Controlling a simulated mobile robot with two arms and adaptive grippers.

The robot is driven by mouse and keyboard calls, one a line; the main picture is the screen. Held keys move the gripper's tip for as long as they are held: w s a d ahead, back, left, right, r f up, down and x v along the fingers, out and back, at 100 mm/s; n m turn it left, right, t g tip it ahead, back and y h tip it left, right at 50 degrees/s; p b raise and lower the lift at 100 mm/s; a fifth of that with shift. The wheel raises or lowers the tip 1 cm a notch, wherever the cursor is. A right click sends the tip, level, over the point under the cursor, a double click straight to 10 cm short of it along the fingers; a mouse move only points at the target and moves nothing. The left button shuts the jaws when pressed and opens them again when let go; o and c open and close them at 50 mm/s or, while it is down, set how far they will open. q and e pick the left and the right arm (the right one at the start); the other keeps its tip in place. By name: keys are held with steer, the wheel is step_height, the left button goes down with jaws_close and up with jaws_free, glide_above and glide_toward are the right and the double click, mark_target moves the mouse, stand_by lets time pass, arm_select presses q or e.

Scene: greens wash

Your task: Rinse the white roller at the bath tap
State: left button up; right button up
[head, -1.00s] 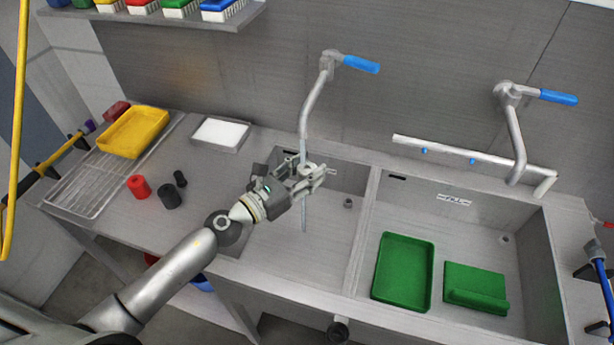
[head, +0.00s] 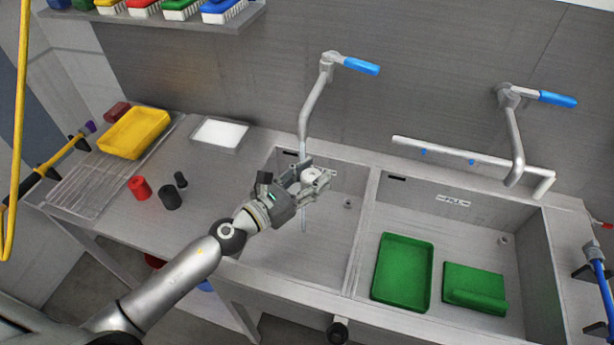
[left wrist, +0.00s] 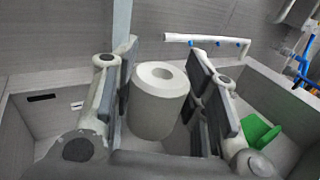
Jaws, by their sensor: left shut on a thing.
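The white roller (head: 308,181), a short cylinder with a hole in its end, is held between the fingers of my left gripper (head: 320,181), above the left basin (head: 335,215). In the left wrist view the roller (left wrist: 158,108) stands nearly upright between the fingers. The left bath tap (head: 315,100) has a blue lever (head: 361,65). A thin grey stream hangs below its spout and shows again under the gripper. In the left wrist view this grey column (left wrist: 122,22) passes behind the left finger, beside the roller. Whether it touches the roller is unclear. My right gripper is out of view.
A red roller (head: 141,188) and dark rollers (head: 170,197) stand on the left counter, near a yellow tray (head: 134,132) and a white tray (head: 220,133).

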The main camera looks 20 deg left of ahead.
arm_select(q)
steer(key=s, duration=0.6)
steer(key=shift+s+d, duration=0.35)
steer(key=shift+r, duration=0.15)
stand_by(1.1)
steer(key=s+r+p, duration=0.2)
steer(key=s+r, duration=0.2)
steer(key=s, duration=0.1)
steer(key=shift+d, duration=0.25)
steer(key=shift+w+f, duration=0.1)
